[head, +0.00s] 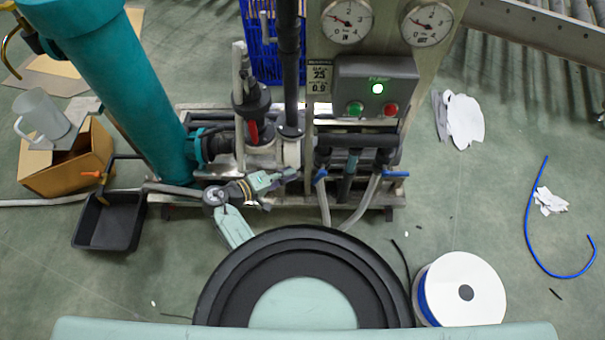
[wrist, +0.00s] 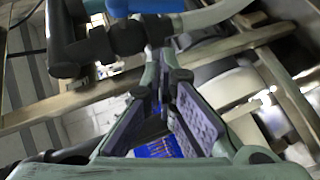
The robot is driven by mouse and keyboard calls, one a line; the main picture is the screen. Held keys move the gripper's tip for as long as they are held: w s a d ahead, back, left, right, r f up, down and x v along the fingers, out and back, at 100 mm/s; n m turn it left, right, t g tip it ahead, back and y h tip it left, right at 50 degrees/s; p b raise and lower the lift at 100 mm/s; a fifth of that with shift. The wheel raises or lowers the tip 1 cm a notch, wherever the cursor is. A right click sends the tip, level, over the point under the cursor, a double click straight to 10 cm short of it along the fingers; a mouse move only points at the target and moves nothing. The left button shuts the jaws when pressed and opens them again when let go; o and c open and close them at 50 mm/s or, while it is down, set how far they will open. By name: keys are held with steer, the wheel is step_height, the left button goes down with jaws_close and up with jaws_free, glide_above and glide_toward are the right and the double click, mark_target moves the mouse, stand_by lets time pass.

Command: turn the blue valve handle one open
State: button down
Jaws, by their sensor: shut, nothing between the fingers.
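Two blue valve handles sit on the hose outlets at the front of the pump skid, a left one (head: 320,176) and a right one (head: 396,174) in the head view. Which is handle one, I cannot tell. My gripper (head: 294,174) is just left of the left handle, with its fingers pointing right. In the wrist view my gripper (wrist: 166,74) shows its dark fingers shut and empty. A blue handle (wrist: 155,6) shows at the top edge of the wrist view, beyond the fingertips. Whether the fingers touch a handle is not clear.
A control box (head: 375,82) with a lit green lamp and two gauges stands above the outlets. Grey hoses (head: 362,203) hang from the valves. A black tray (head: 107,222) and a cardboard box (head: 75,165) lie left; a white spool (head: 465,290) lies right.

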mark_target(318, 176)
steer(key=d, duration=0.1)
steer(key=d+f+p, duration=0.1)
steer(key=d, duration=0.2)
steer(key=shift+d+f, duration=0.25)
steer(key=shift+f, duration=0.15)
steer(key=f+h+b, duration=0.1)
steer(key=b, duration=0.1)
steer(key=d+f+n+t+h+b, duration=0.1)
steer(key=b, duration=0.2)
steer(key=shift+d+f+n, duration=0.15)
steer(key=shift+d+n, duration=0.15)
steer(key=shift+a, duration=0.15)
